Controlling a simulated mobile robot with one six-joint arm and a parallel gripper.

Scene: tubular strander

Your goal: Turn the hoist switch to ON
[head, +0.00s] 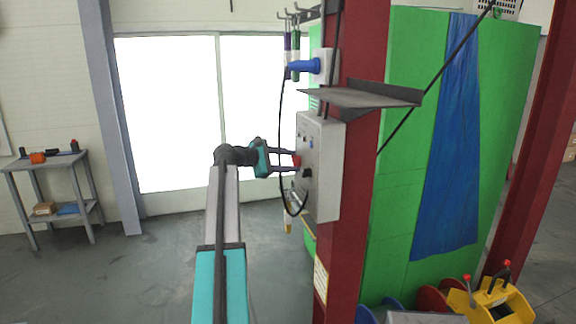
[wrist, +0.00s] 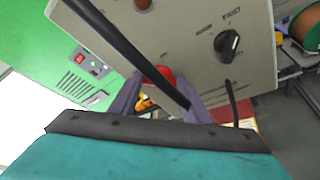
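A grey control box (head: 318,160) is fixed to the red column. My gripper (head: 294,161) reaches it from the left, its two fingers apart at the box's front. A red knob (wrist: 163,74) on the panel (wrist: 190,55) shows between the fingertips in the wrist view (wrist: 160,84); the fingers look open around it, and I cannot make out contact. The knob's label and setting are hidden, so I cannot confirm that it is the hoist switch. A black rotary knob (wrist: 228,44) marked FAST sits to its right. A reddish-brown round part (wrist: 144,4) is at the top edge.
A black cable (head: 281,130) hangs in front of the box; a dark cable (wrist: 125,47) crosses the wrist view over the gripper. A grey shelf (head: 360,97) juts out above the box. The red column (head: 352,190) and green cabinet (head: 400,170) stand right. Open floor (head: 150,260) lies left.

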